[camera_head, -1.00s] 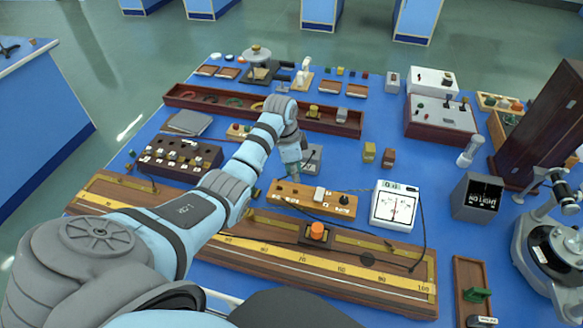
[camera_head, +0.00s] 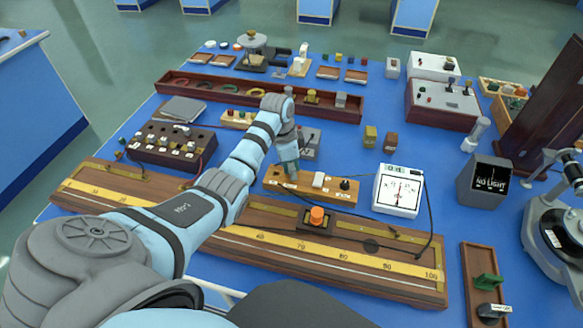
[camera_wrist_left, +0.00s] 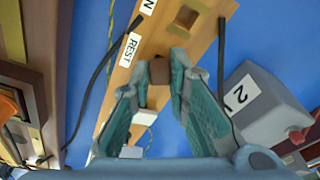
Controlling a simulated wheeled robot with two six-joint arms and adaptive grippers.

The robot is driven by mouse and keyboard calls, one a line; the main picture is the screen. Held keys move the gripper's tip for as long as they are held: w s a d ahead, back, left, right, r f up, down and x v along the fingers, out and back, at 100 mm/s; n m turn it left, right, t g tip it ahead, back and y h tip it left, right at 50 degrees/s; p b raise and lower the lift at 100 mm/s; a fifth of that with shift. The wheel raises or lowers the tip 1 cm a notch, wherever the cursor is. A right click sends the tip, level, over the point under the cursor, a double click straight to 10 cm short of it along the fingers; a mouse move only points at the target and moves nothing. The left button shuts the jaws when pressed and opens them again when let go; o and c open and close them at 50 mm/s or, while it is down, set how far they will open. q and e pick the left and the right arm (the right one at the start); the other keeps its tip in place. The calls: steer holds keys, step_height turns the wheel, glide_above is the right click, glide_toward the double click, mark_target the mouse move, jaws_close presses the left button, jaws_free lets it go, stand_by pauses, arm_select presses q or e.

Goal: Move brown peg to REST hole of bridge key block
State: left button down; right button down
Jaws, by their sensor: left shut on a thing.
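The bridge key block (camera_head: 331,190) is a long, light wooden block on the blue bench, left of the white meter. It also shows in the left wrist view (camera_wrist_left: 150,45), with a REST label (camera_wrist_left: 130,49) and a square hole (camera_wrist_left: 185,17) by a label ending in N. A second dark recess (camera_wrist_left: 178,56) shows beside REST, partly behind a fingertip. My left gripper (camera_head: 290,172) is over the block's left part. Its teal fingers are shut on the brown peg (camera_wrist_left: 160,72) near the REST label. I cannot tell whether the peg's lower end is in a hole. My right gripper is out of view.
A grey block marked 2 (camera_wrist_left: 257,105) stands close to the fingers. The white meter (camera_head: 398,190) is to the right, with a black lead. A long ruled board (camera_head: 330,258) with an orange knob lies in front. A dark terminal box (camera_head: 172,145) is at left.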

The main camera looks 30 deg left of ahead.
arm_select(q)
steer(key=c, duration=1.5)
jaws_free()
steer(key=shift+o, duration=0.2)
steer(key=shift+r, duration=0.15)
step_height(320, 180, up, 7)
steer(key=shift+s+a, duration=0.4)
